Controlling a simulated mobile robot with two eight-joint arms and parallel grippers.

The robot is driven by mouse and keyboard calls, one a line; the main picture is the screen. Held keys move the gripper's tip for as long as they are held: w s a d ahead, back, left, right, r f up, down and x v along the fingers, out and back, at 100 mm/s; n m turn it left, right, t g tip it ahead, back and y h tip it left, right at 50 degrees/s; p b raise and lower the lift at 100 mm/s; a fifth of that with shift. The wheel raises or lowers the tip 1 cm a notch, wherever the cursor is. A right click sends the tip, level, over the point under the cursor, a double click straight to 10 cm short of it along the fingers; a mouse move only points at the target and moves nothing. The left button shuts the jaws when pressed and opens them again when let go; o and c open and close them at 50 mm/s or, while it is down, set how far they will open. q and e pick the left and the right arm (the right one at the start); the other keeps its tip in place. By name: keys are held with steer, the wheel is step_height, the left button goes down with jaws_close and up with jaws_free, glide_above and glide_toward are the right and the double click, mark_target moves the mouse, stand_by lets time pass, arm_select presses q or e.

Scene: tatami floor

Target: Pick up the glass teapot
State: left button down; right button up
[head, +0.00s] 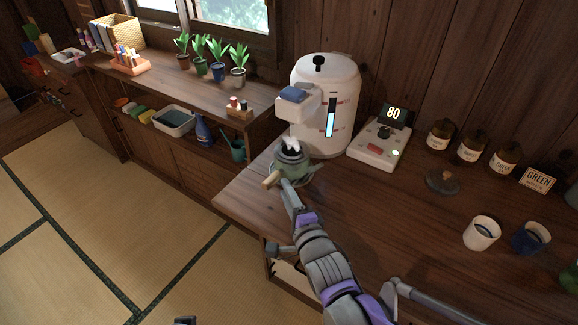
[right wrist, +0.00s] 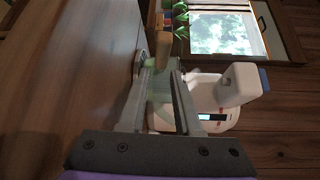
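The glass teapot (head: 292,163) is greenish and see-through, with a dark top and a wooden handle (head: 271,180) pointing to the front left. It stands on the counter below the spout of the white water dispenser. My right gripper (head: 287,184) is at its near side, by the handle. In the right wrist view my right gripper (right wrist: 164,72) has its fingers apart, with pale green glass and the tan handle (right wrist: 166,42) showing between and beyond them. I see no clear grip on it. A small dark piece at the bottom edge, probably my left gripper (head: 185,321), barely shows.
The dispenser (head: 325,105) stands close behind the teapot. A control box (head: 379,146) reading 80, several jars (head: 470,148), a dark lid (head: 442,181) and cups (head: 482,232) are to the right. A shelf with potted plants (head: 217,72) is at left. The front counter is clear.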

mark_target(280, 177)
steer(key=x, duration=0.5)
steer(key=shift+w+d+r+b, duration=0.1)
steer(key=shift+w+d+b, duration=0.05)
steer(key=shift+b, duration=0.15)
jaws_close()
stand_by(1.1)
